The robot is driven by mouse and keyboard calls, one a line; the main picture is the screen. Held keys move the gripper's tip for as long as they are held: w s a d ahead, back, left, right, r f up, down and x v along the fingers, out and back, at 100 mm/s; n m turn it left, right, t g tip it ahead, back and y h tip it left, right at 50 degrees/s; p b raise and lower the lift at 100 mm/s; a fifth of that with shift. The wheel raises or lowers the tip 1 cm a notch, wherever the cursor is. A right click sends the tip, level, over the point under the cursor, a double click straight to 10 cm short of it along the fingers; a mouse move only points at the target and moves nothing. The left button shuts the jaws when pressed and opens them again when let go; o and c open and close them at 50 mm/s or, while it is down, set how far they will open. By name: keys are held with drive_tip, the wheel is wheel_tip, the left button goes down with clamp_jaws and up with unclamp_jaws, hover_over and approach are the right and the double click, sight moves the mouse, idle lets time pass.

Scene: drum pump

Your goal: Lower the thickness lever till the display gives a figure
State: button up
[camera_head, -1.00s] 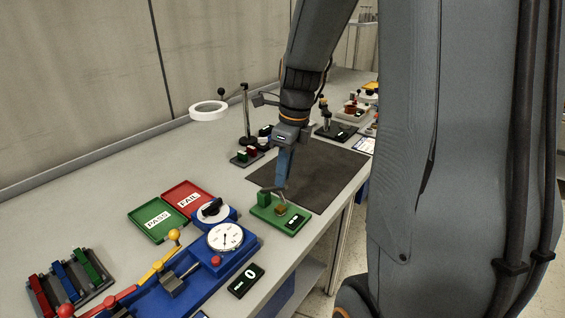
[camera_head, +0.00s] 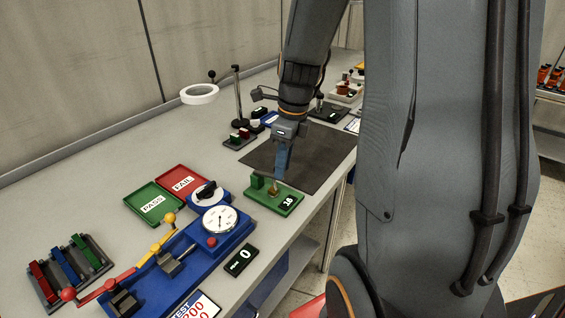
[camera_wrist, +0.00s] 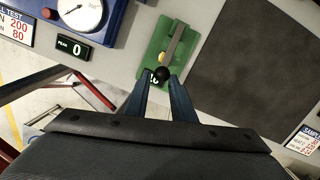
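The green thickness gauge (camera_head: 272,196) stands on the bench near its front edge, with a lever (camera_wrist: 174,45) that ends in a black ball knob (camera_wrist: 162,73). In the head view its small black display (camera_head: 288,202) gives a figure that looks like 18 or 1.8. In the wrist view the knob partly covers the display. My gripper (camera_head: 279,182) points down over the gauge. In the wrist view its two blue fingers (camera_wrist: 161,82) stand apart, with the knob between or just beyond their tips. I cannot tell whether a finger touches it.
A blue tester with a dial (camera_head: 220,219) and a peak display (camera_head: 240,259) stands to the left of the gauge. Green PASS (camera_head: 140,212) and red FAIL (camera_head: 168,184) trays lie behind the tester. A bare dark mat (camera_head: 325,165) lies beyond the gauge.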

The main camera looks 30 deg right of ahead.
drive_tip(key=o, duration=0.3)
drive_tip(key=shift+s+a, duration=0.1)
drive_tip(key=shift+s, duration=0.1)
drive_tip(key=shift+o, duration=0.2)
drive_tip(key=shift+w, duration=0.1)
drive_tip(key=shift+r, duration=0.1)
wheel_tip(320, 180, up, 8)
drive_tip(key=d, duration=0.1)
drive_tip(key=shift+s+f+b, duration=0.25)
drive_tip(key=shift+s+b, duration=0.05)
drive_tip(key=shift+b, duration=0.15)
